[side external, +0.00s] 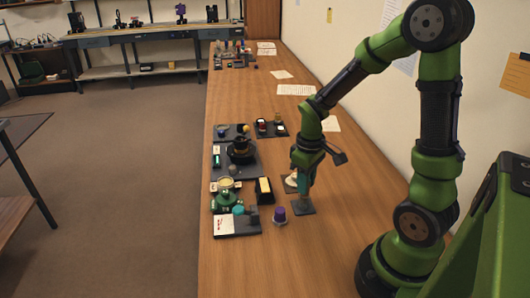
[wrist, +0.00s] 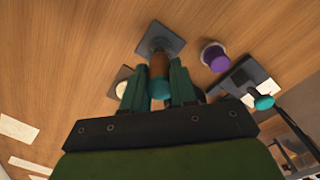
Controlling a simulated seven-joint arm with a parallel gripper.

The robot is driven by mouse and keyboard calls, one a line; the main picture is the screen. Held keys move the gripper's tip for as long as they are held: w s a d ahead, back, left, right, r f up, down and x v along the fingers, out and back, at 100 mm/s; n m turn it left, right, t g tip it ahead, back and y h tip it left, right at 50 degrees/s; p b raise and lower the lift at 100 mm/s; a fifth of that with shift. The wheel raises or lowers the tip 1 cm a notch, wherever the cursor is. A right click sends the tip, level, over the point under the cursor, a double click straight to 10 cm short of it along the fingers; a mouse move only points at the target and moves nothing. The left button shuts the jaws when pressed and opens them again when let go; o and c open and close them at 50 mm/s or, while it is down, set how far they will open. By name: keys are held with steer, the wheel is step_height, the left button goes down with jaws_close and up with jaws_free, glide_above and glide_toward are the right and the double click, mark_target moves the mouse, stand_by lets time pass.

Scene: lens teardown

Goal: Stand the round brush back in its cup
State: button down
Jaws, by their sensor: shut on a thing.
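My gripper (side external: 304,188) points down over the right part of the work area. In the wrist view its two teal fingers (wrist: 159,66) close on the sides of an upright brown cylinder with a teal near end, which I take for the round brush (wrist: 159,89). Its far end meets a dark square base (wrist: 152,43), which also shows under the gripper in the side view (side external: 303,208). I cannot tell whether the brush is inside a cup there or just above the base. The fingers hide most of the brush in the side view.
A purple-topped pot (side external: 279,215) stands left of the base. A pale round piece (side external: 291,180) sits close behind the gripper. A black box with a yellow block (side external: 264,187), a green stand (side external: 226,194) and several trays lie further left. The near table is clear.

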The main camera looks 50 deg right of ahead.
steer(key=shift+f, duration=0.4)
steer(key=shift+f, duration=0.45)
stand_by(0.8)
steer(key=shift+c, duration=1.7)
jaws_free()
steer(key=shift+r, duration=0.1)
steer(key=shift+r, duration=3.4)
